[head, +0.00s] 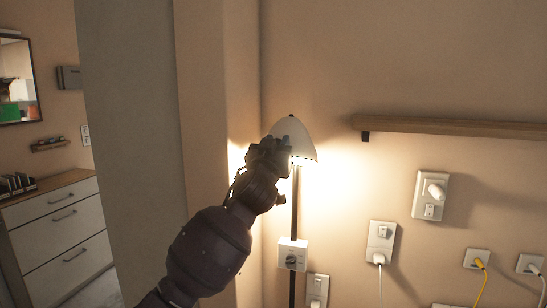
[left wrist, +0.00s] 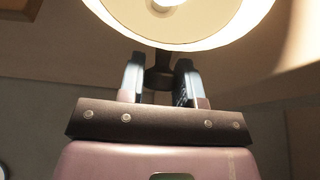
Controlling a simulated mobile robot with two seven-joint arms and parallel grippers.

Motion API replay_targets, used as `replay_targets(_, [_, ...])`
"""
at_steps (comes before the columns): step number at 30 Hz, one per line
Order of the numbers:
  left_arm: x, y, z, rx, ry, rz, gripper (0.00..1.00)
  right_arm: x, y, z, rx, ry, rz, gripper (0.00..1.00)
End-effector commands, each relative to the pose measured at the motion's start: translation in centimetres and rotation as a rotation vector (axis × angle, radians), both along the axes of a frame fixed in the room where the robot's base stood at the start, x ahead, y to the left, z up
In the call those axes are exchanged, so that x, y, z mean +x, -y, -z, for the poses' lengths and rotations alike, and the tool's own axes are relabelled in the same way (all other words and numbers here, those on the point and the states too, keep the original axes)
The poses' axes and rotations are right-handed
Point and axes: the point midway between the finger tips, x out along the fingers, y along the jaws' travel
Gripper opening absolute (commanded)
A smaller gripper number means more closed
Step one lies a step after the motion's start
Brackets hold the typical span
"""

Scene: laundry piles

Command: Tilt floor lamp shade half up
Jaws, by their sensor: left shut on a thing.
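The floor lamp has a pale dome shade (head: 293,136) on a thin dark pole (head: 294,215), in front of the wall. It is lit, and its open side faces down with a slight tilt. My left gripper (head: 272,148) is at the left side of the shade and covers part of it. In the left wrist view the shade's lit inside and rim (left wrist: 180,42) fill the top. There the left gripper's fingers (left wrist: 161,82) are shut on a dark part below the rim, seemingly the lamp's stem or joint. My right gripper is in neither view.
A wooden shelf (head: 450,127) runs along the wall at the right. Below it are several switches and sockets, with white and yellow cables (head: 481,285). A wall pillar (head: 215,150) stands close to my left arm. A drawer cabinet (head: 60,235) stands at the far left.

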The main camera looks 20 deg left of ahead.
Motion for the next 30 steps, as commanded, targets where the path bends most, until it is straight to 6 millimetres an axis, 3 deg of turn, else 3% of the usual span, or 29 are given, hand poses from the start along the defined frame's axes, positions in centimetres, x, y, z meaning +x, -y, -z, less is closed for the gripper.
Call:
replay_targets(1, [0.2, 0.0, -1.0, 0.000, 0.010, 0.002, 0.00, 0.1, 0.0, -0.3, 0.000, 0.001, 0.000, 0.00])
replay_targets(10, [1.1, 0.0, -2.5, 0.000, 0.009, 0.002, 0.00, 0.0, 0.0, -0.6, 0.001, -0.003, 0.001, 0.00])
replay_targets(28, [1.4, 0.0, -2.8, 0.000, 0.007, 0.001, 0.00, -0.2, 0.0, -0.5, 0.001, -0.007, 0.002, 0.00])
replay_targets(29, [1.4, 0.0, -2.8, 0.000, 0.007, 0.001, 0.33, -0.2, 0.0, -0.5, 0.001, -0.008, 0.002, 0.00])
replay_targets(30, [1.4, 0.0, -2.8, 0.000, 0.007, 0.001, 0.39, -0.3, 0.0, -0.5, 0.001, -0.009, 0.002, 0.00])
